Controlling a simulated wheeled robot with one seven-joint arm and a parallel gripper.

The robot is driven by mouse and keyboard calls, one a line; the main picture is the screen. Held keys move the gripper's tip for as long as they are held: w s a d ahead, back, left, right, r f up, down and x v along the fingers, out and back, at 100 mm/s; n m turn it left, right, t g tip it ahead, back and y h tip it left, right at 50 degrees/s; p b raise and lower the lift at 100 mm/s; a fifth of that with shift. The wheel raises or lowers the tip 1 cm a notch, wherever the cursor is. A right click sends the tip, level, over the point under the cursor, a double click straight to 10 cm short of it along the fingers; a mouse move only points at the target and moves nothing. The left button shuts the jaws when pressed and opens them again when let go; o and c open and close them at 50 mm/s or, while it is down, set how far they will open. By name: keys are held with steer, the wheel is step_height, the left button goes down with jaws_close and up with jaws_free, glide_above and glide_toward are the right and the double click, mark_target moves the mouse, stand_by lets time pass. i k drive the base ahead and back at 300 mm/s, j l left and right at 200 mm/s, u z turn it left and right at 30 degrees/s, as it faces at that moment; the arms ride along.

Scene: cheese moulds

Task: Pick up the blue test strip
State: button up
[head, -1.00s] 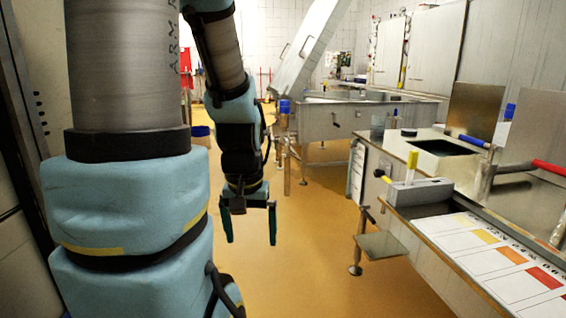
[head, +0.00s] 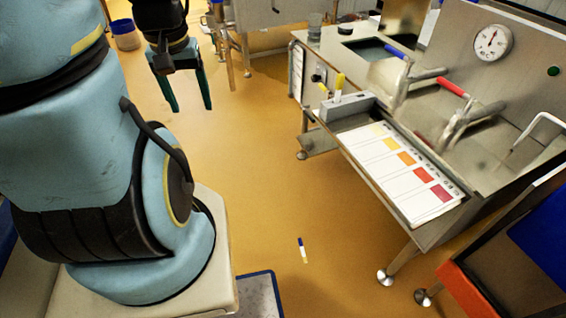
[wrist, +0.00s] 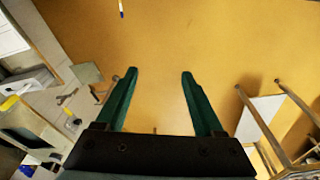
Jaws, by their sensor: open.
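The blue test strip (head: 302,249) lies on the yellow-brown floor in the head view, small and narrow, with a blue end and a pale end. A small blue and pale object, seemingly the strip (wrist: 121,9), shows at the top edge of the wrist view. My gripper (head: 191,109) hangs at the upper left of the head view, well apart from the strip and above the floor. Its two green fingers (wrist: 158,75) are spread with nothing between them in the wrist view.
A steel bench stands at the right with a colour chart (head: 412,172), a grey box (head: 346,107) and red and blue handled valves. A blue-edged mat (head: 262,292) lies near my base. An orange and blue crate (head: 470,288) is at lower right. The floor between is clear.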

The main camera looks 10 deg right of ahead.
mark_target(304, 257)
steer(key=i+j, duration=0.2)
steer(key=i, duration=0.25)
steer(key=i+j, duration=0.25)
steer(key=i, duration=0.15)
steer(key=i+j+z, duration=0.1)
steer(key=z, duration=0.35)
steer(key=i+j+z, duration=0.2)
steer(key=z, duration=0.2)
steer(key=i+j+z, duration=0.15)
steer(key=z, duration=0.7)
